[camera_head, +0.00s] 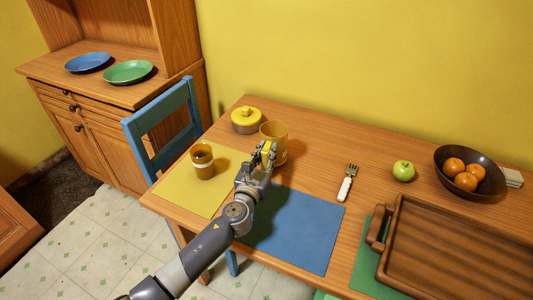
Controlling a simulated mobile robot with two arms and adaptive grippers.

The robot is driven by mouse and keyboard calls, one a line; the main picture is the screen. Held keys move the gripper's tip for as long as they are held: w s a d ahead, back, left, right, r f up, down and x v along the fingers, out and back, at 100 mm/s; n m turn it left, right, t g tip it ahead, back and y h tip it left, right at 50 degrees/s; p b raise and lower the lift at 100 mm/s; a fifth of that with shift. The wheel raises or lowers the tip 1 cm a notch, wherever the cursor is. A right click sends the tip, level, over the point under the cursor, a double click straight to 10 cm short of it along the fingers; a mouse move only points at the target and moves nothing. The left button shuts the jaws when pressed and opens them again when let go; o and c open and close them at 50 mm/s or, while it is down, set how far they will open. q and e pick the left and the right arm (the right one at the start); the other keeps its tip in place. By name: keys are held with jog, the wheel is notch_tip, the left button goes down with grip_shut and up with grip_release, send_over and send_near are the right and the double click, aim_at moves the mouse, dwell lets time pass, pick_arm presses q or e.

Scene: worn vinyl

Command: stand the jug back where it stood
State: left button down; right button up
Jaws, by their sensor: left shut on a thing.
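The jug (275,133) is a mustard-yellow, open-topped vessel near the back left of the wooden table. It looks upright. My left gripper (266,155) comes in from the front and is shut on the near side of the jug, where a yellow part, probably the handle, shows between the fingers. The fingers hide part of the jug's lower front, and I cannot tell whether its base touches the table. My right gripper is not in view.
A blue mat (300,230) lies in front. Right are a fork (347,183), green apple (403,171), fruit bowl (445,158) and wooden tray (455,245).

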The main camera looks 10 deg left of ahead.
aim_at(264, 162)
pick_arm(q)
jog(key=shift+f+b, duration=0.65)
dwell(0.5)
jog(key=c, duration=1.4)
grip_release()
jog(key=shift+o, duration=0.2)
jog(key=shift+f, duration=0.15)
jog(key=shift+s, duration=0.1)
jog(key=shift+s+p, duration=0.4)
jog(key=shift+s, duration=0.95)
jog(key=shift+s+a+p, duration=0.2)
jog(key=shift+s+p, duration=0.15)
jog(key=shift+s, duration=2.2)
